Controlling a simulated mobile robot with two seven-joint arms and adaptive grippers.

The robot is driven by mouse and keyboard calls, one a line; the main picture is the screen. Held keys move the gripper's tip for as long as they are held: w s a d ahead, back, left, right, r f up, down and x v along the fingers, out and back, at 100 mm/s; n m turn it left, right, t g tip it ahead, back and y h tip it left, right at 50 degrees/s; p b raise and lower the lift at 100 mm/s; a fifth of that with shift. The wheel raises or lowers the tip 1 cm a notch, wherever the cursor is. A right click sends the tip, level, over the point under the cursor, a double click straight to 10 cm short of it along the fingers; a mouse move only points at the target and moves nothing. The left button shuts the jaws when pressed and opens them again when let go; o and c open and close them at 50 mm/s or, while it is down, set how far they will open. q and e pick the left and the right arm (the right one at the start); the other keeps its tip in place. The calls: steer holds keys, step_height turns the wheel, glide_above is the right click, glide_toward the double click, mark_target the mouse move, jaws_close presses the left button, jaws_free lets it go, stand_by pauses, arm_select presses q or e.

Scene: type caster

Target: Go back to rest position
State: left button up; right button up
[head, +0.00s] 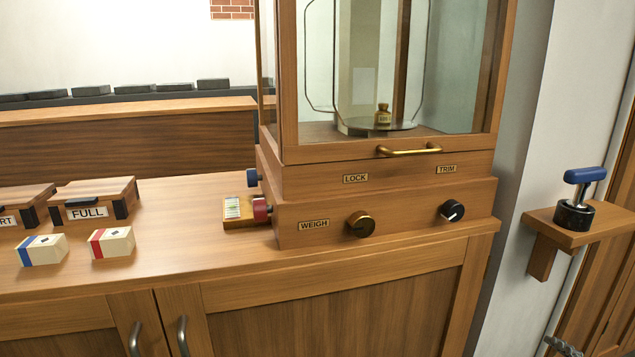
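Neither of my grippers can be made out in the head view. The wooden balance case (390,185) stands on the cabinet top, with glass panes above. Inside it a small brass weight (383,114) sits on a round pan (405,125).
Two wooden boxes, one labelled FULL (92,200), stand at left behind a blue-striped block (42,251) and a red-striped block (111,242). A blue-handled stamp (575,203) stands on a wall shelf (550,232). A grey part (563,347) at bottom right is unclear.

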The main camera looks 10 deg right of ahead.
steer(key=s+a+f+m+g, duration=0.1)
steer(key=s+f+m+g, duration=0.1)
steer(key=f, duration=0.5)
steer(key=s+a+f+m+g, duration=0.1)
steer(key=s+a+f+m, duration=0.1)
steer(key=f, duration=0.4)
steer(key=s+a+f+m+g+y, duration=0.2)
steer(key=s+a+f+g, duration=0.1)
steer(key=a+f, duration=0.6)
steer(key=s+a+f+m+g+y, duration=0.1)
steer(key=s+a+f, duration=0.4)
steer(key=a+f, duration=0.5)
steer(key=shift+s+a+f+m+g+y, duration=0.2)
steer(key=shift+a+m+g+y, duration=0.2)
steer(key=shift+a+m+g, duration=0.6)
